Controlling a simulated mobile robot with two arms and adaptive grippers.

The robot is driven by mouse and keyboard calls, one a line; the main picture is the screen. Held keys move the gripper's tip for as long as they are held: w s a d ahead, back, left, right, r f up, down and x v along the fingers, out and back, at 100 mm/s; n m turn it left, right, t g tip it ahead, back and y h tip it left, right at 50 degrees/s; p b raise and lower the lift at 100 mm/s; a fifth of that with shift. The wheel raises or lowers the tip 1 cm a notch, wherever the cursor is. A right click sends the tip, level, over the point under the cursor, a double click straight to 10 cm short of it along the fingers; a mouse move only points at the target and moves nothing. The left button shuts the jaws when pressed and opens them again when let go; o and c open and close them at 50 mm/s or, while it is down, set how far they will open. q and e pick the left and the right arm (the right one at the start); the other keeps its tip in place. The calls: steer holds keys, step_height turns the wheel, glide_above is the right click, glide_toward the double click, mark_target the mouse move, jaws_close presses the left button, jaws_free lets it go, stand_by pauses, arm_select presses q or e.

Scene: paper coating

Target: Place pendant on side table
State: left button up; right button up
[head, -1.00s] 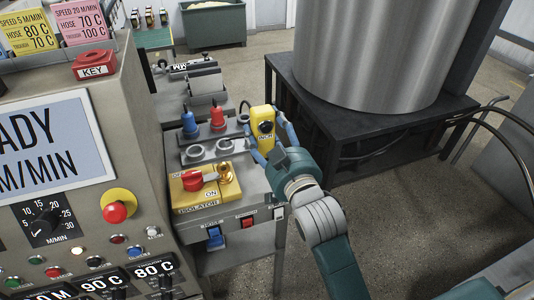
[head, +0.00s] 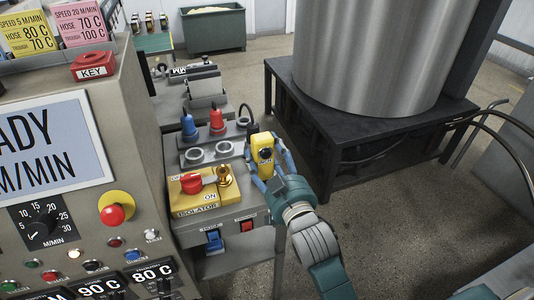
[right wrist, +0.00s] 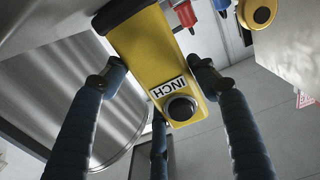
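The pendant (head: 262,148) is a yellow box with a round dark button and a label reading INCH. My right gripper (head: 267,160) is shut on it, with blue fingers on both sides. The right wrist view shows the pendant (right wrist: 160,60) between the fingertips (right wrist: 158,78). In the head view, the pendant is at the right edge of the grey control stand (head: 235,222); whether it touches the stand cannot be told. A black cable shows behind the pendant. Which surface is the side table is not clear. My left gripper is not in view.
The stand carries a yellow isolator switch (head: 195,192) with a red handle, blue (head: 189,126) and red (head: 217,121) connectors. A large control panel (head: 80,180) fills the left. A steel drum (head: 370,50) stands on a black frame (head: 345,115). Open floor lies at lower right.

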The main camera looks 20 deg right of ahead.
steer(key=shift+o, duration=1.4)
steer(key=shift+r, duration=0.15)
steer(key=s+p, duration=0.1)
steer(key=s, duration=1.1)
steer(key=shift+d+p, duration=0.25)
steer(key=shift+p, duration=0.15)
